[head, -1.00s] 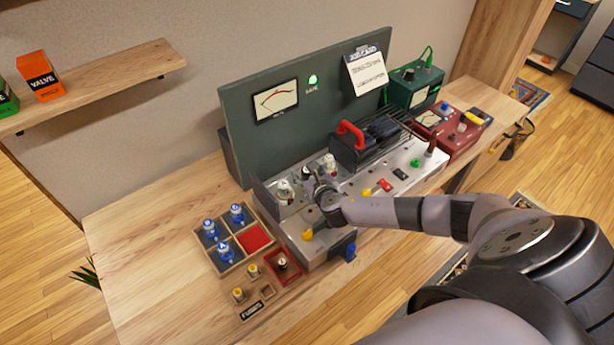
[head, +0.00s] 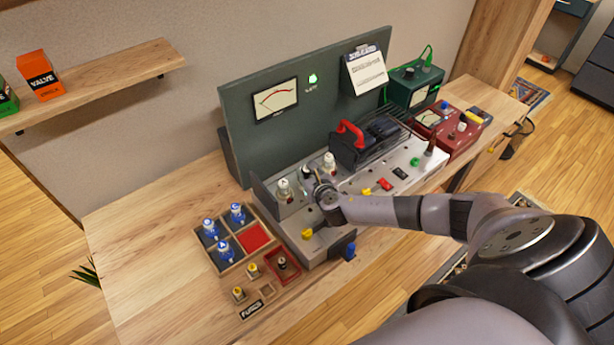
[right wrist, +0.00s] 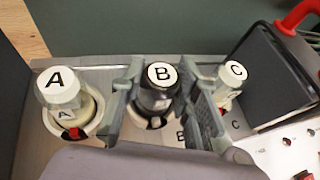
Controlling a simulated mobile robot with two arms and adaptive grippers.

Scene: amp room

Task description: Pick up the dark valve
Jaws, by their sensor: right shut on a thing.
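The dark valve (right wrist: 158,98) has a black glossy body and a white cap marked B. It stands between two white-capped pale valves, A (right wrist: 62,92) and C (right wrist: 230,82), which also show in the head view as A (head: 283,190) and C (head: 329,162). My right gripper (right wrist: 160,90) is shut on the dark valve, one finger on each side. My left gripper is not in view.
The amp chassis (head: 412,152) carries a red-handled dark block (head: 352,140) right of valve C. The dark meter panel (head: 240,125) rises behind. A wooden tray (head: 229,268) with blue-based valves and a red-lined empty compartment (head: 254,238) is at front left. The table's left side is bare.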

